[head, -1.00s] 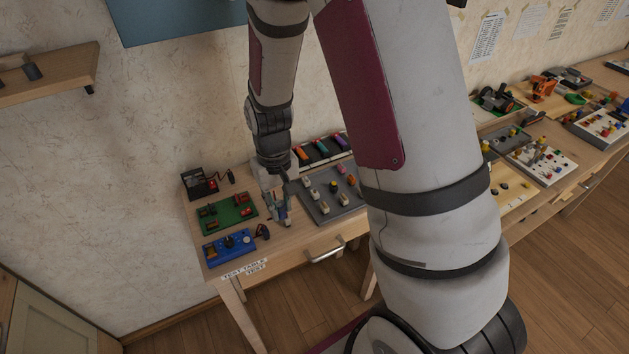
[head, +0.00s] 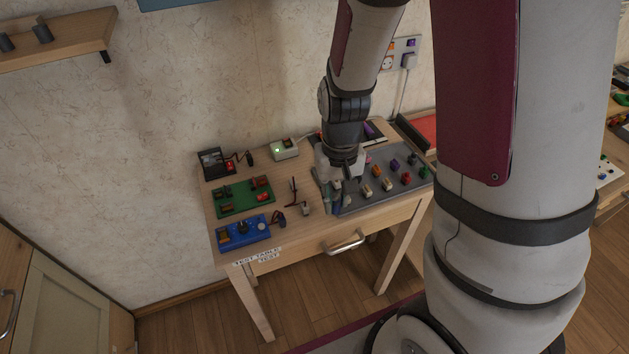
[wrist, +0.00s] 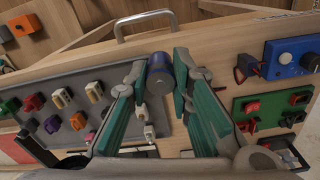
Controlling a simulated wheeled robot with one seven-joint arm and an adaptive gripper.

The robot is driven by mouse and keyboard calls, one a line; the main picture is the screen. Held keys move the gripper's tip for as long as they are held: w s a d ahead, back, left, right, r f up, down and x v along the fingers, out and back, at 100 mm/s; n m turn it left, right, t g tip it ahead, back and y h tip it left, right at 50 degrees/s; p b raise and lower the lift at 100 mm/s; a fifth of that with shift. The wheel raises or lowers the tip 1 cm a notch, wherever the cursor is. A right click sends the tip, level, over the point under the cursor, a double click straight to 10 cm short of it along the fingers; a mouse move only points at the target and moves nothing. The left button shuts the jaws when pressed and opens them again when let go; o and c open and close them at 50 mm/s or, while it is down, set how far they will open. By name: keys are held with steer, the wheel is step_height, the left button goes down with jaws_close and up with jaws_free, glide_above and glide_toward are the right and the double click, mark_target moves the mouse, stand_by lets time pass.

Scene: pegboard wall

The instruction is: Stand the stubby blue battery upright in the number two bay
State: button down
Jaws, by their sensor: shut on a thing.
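My gripper (wrist: 167,62) is shut on the stubby blue battery (wrist: 159,78), a short dark-blue cylinder with a greyish end, held between the two teal fingers in the wrist view. In the head view my gripper (head: 337,203) hangs at the left edge of the grey tray, and the battery cannot be made out clearly there. A dark rack (head: 376,131) with a purple item stands at the back of the table, partly hidden by my arm. I cannot read any bay number, so the number two bay is not identifiable.
The grey tray (head: 388,203) carries several coloured connectors. Left of it are a green board (head: 231,199), a blue box (head: 236,239), a black meter (head: 213,163), loose leads (head: 293,187) and a pale box (head: 285,149). The drawer handle (head: 345,244) sticks out in front.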

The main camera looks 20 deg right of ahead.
steer(key=w, duration=0.6)
steer(key=w+f, duration=0.1)
steer(key=w, duration=0.2)
steer(key=shift+w+a, duration=0.2)
steer(key=shift+a, duration=0.15)
steer(key=shift+f, duration=1.7)
steer(key=shift+f, duration=0.2)
steer(key=c, duration=1.4)
jaws_free()
steer(key=shift+r, duration=0.1)
